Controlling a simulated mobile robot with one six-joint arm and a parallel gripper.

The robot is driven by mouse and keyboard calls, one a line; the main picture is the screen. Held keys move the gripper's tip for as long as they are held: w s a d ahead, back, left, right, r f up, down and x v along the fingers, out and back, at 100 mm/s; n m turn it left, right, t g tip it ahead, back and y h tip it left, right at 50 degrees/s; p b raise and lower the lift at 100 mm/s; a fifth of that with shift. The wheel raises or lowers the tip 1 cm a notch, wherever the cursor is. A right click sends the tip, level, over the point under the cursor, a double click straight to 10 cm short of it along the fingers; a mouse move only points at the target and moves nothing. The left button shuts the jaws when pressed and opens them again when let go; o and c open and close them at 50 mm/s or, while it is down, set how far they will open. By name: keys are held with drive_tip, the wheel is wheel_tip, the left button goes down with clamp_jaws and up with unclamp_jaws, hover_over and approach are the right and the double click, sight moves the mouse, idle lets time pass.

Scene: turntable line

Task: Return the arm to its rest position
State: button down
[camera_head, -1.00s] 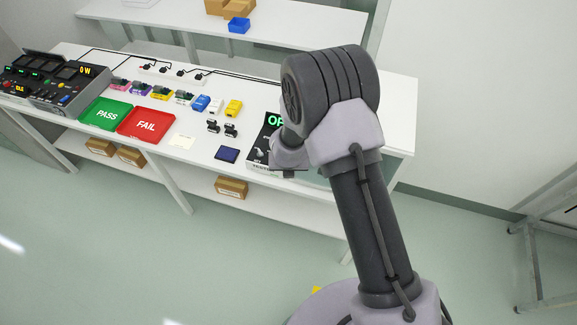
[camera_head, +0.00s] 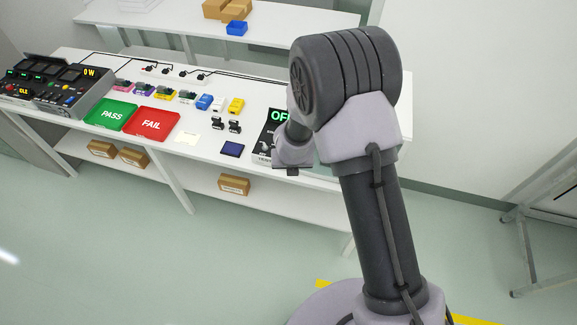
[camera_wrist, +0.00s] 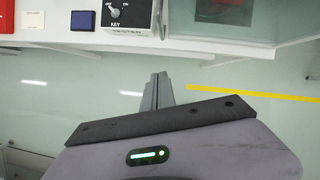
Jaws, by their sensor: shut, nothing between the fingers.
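My arm rises from the lower right in the head view and bends at a dark ribbed elbow, with the wrist hanging down on its left side. My gripper shows in the wrist view (camera_wrist: 160,78), its two fingers together with nothing between them. It is over the floor, just off the front edge of the white table. The fingertips are hidden in the head view.
The white table (camera_head: 200,155) holds a green PASS tray (camera_head: 111,115), a red FAIL tray (camera_head: 153,123), a dark blue pad (camera_head: 232,149) and a tester box (camera_head: 266,148), partly behind my arm. It also shows in the wrist view (camera_wrist: 128,16). Open floor lies in front.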

wheel_tip(320, 180, up, 8)
drive_tip(key=w+n+t+y+b, duration=0.1)
drive_tip(key=w+n+y+b, duration=0.1)
drive_tip(key=n+b, duration=0.3)
drive_tip(key=s+d+r+n+t+y+b, duration=0.1)
drive_tip(key=s+d+r+n+y+b, duration=0.15)
drive_tip(key=s+r+n+b, duration=0.75)
drive_tip(key=s+d+f+n+h+b, duration=0.1)
drive_tip(key=s+d+f+n+b, duration=0.3)
drive_tip(key=s+n, duration=0.4)
drive_tip(key=s+d+f+n+h+b, duration=0.1)
drive_tip(key=s+d+f+n+b, duration=0.2)
drive_tip(key=s+n, duration=0.4)
drive_tip(key=shift+s+d+f+n+g+h+b, duration=0.35)
drive_tip(key=shift+s+d+b, duration=0.4)
drive_tip(key=shift+d, duration=0.4)
